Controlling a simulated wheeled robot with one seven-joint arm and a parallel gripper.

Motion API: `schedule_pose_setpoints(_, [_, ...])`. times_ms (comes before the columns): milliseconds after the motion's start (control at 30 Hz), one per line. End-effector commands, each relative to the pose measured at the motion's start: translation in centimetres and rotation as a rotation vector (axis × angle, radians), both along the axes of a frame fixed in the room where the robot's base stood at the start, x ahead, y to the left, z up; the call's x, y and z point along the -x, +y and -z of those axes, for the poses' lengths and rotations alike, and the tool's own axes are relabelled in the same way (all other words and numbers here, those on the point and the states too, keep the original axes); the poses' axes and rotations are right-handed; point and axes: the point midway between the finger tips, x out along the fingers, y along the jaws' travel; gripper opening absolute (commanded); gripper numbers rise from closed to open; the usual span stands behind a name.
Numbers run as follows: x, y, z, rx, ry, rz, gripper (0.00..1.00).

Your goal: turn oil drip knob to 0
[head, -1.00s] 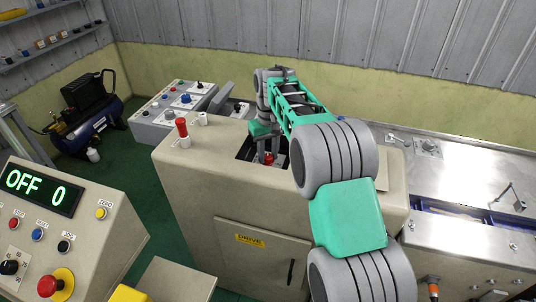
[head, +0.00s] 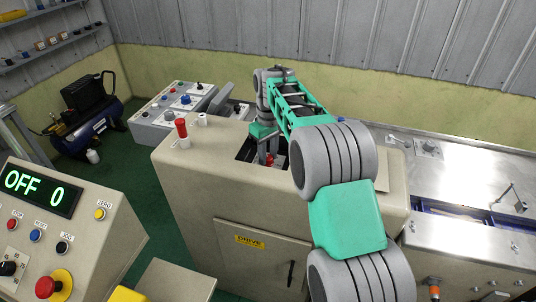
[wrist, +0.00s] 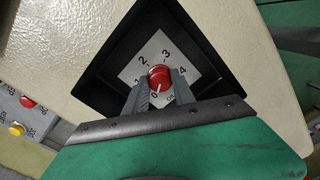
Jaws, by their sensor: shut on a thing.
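The oil drip knob (wrist: 158,76) is red with a white pointer line. It sits on a white dial plate (wrist: 143,62) marked 0 to 4, inside a dark recess. In the wrist view the pointer line points down toward the 0 mark. My gripper (wrist: 161,82) is shut on the knob, one grey finger on each side. Part of the plate by the fingers is hidden. In the head view my gripper (head: 266,150) reaches down into the recess on top of the beige drive cabinet (head: 240,205), and a bit of red shows beside the fingers.
A red-topped post (head: 182,130) and a small white knob (head: 203,119) stand left of the recess. A grey control box (head: 172,108) stands behind. A console (head: 85,225) with a display reading OFF 0 is at front left. A metal table (head: 470,180) lies right.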

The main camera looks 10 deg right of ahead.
Motion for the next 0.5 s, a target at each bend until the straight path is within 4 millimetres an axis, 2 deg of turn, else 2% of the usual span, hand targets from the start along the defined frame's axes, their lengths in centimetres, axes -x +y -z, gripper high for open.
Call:
schedule_pose_setpoints(33, [-0.03,-0.02,-0.08,0.000,-0.001,0.000,0.32])
schedule_pose_setpoints(300, [-0.01,0.00,-0.04,0.000,-0.001,0.000,0.52])
schedule_pose_setpoints(500, [-0.01,-0.01,-0.05,0.000,-0.001,0.001,0.52])
